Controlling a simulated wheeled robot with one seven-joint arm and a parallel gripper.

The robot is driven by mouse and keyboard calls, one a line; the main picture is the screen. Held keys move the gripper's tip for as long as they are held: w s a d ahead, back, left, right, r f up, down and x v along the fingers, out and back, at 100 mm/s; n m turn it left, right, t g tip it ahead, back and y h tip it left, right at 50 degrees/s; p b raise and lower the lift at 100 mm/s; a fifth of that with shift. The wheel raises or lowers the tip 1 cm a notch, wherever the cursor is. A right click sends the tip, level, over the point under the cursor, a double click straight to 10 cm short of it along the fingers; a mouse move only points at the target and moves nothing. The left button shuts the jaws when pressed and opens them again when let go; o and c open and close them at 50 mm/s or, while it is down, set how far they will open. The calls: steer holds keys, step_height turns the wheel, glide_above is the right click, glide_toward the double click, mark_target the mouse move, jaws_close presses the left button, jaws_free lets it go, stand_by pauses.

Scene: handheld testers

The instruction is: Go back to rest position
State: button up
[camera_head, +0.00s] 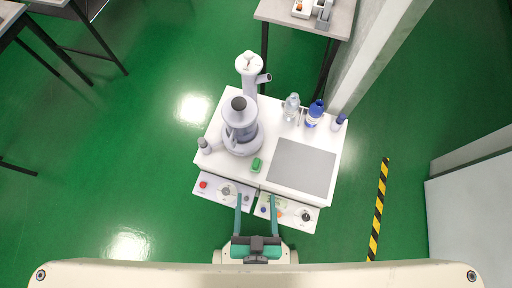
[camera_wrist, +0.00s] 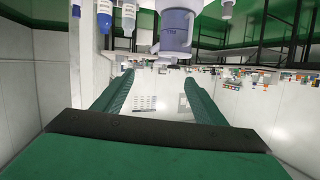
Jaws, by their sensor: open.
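My gripper (camera_head: 256,203) is open in the head view, at the bottom middle. Its two green fingers are apart and point at the front of the white bench, over or near the control panels. In the wrist view my gripper (camera_wrist: 152,85) shows two spread green fingers with nothing between them. A small green block (camera_head: 256,165) lies on the bench top, just beyond the fingers. I cannot tell the height of the fingers over the panels.
A wall stands right. Green floor is free left.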

steer(key=shift+s+r+n+t, duration=0.15)
steer(key=shift+s+r+n, duration=0.05)
steer(key=shift+r, duration=0.4)
steer(key=shift+s+r+n+t, duration=0.15)
steer(key=shift+s+r+n, duration=0.05)
steer(key=shift+r, duration=0.4)
stand_by(1.3)
